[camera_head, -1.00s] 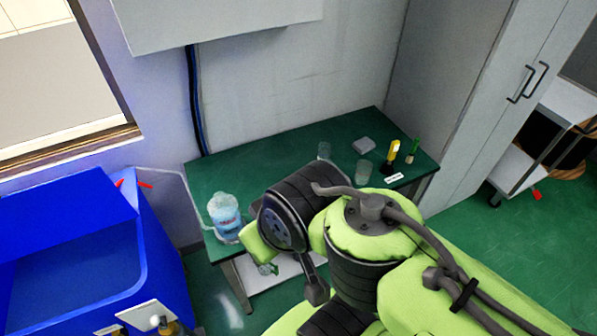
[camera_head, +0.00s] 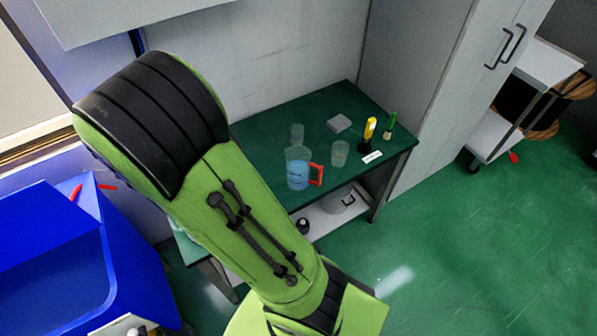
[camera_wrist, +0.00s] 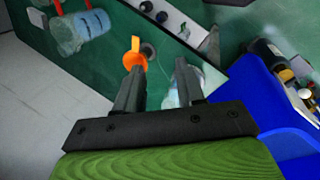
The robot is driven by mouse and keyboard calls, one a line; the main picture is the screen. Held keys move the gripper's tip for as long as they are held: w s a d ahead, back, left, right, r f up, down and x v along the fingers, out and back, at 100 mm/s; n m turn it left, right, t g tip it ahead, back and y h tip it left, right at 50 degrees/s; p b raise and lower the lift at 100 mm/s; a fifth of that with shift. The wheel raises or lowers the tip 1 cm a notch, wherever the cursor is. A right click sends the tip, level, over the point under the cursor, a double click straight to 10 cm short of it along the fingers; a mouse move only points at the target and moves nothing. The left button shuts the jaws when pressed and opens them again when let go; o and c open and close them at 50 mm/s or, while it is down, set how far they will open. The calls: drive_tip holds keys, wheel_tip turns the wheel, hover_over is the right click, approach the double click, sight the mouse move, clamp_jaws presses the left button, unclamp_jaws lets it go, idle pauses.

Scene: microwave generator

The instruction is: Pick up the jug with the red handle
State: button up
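The jug with the red handle (camera_head: 298,174) stands upright on the green table, clear with blue contents, its handle pointing right in the head view. In the wrist view, the jug (camera_wrist: 80,31) is at the upper left, with red parts beside it. My gripper (camera_wrist: 159,68) is open, its two fingers apart, and the jug lies outside them to the left. My gripper is hidden behind my arm in the head view. An orange item (camera_wrist: 135,53) shows near the left fingertip. A clear object (camera_wrist: 172,98) shows partly behind the right finger; I cannot tell whether they touch.
The green table (camera_head: 265,128) also bears a clear beaker (camera_head: 339,153), another clear vessel (camera_head: 297,135), a grey block (camera_head: 339,123), and yellow (camera_head: 370,130) and green (camera_head: 390,125) items. A blue bin (camera_head: 60,260) stands left. A cabinet (camera_head: 450,90) borders the table's right.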

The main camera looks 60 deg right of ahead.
drive_tip(key=s+d+f+n+g+h, duration=0.25)
drive_tip(key=d+f+n+h, duration=0.2)
drive_tip(key=d+f, duration=0.45)
drive_tip(key=n+t+h+b, duration=0.25)
drive_tip(key=n+h, duration=0.25)
drive_tip(key=n, duration=0.7)
approach(319, 177)
drive_tip(key=shift+t, duration=0.3)
drive_tip(key=b+x, duration=0.8)
drive_tip(key=x, duration=0.3)
drive_tip(key=shift+s+d+f, duration=0.15)
drive_tip(key=shift+d+f, duration=0.05)
drive_tip(key=shift+f, duration=0.05)
drive_tip(key=shift+a, duration=0.1)
clamp_jaws()
drive_tip(key=shift+r, duration=0.1)
